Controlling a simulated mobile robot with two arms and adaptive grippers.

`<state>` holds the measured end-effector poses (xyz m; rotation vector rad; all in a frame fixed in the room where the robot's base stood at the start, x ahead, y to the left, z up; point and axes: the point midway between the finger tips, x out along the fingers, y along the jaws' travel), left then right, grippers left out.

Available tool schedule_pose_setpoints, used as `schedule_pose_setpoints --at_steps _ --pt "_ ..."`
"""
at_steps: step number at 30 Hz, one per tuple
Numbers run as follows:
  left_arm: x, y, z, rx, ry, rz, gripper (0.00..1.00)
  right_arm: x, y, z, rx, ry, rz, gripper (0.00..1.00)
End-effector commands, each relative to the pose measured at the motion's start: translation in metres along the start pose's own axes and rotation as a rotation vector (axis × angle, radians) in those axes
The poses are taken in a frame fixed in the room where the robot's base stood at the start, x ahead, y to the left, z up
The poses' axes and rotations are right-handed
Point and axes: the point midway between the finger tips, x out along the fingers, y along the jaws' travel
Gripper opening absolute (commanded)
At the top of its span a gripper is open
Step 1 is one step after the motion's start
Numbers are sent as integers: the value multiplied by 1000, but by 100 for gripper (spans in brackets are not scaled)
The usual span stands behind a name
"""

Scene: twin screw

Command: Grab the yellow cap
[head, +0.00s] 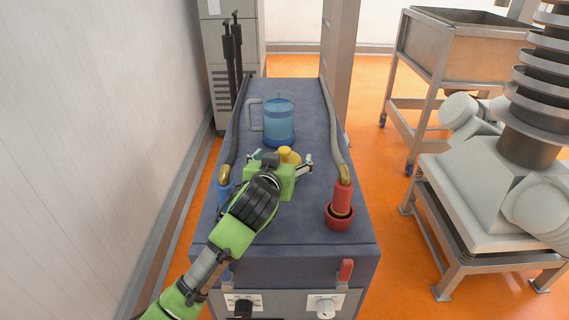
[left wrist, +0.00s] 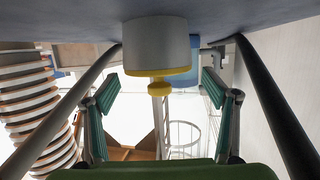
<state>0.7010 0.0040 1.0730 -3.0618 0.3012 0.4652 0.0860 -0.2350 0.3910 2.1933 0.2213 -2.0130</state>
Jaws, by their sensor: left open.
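The yellow cap (head: 288,155) shows in the head view near the middle of the dark blue-grey machine top, partly hidden behind my left gripper (head: 283,160). In the left wrist view the yellow cap (left wrist: 159,86) has a flat rim and a small knob, and sits on a short grey cylinder (left wrist: 156,46) fixed to the machine top. That view looks upside down, with the top surface above. My left gripper (left wrist: 161,92) is open, with one green-padded finger on each side of the cap and a gap to both. My right gripper is not in view.
A blue jug (head: 278,122) stands just behind the cap. Grey hoses run along both sides to a blue fitting (head: 224,192) and a red fitting (head: 342,199). A hopper cart (head: 450,45) and a white machine (head: 490,185) stand to the right.

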Motion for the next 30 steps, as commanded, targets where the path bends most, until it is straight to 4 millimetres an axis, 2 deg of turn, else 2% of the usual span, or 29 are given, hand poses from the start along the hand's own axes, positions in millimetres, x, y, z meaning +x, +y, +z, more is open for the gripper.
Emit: schedule_pose_setpoints --at_steps 8,9,13,14,25,30 --pt "4 1 0 -1 0 1 78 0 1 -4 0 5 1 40" --pt "4 1 0 -1 1 1 76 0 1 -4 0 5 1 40" --pt "4 1 0 -1 1 1 42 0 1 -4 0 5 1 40" --pt "4 1 0 -1 0 1 37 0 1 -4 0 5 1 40" --pt "3 1 -2 -1 2 1 37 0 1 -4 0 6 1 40" --pt "-1 1 -16 -2 6 2 37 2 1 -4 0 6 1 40"
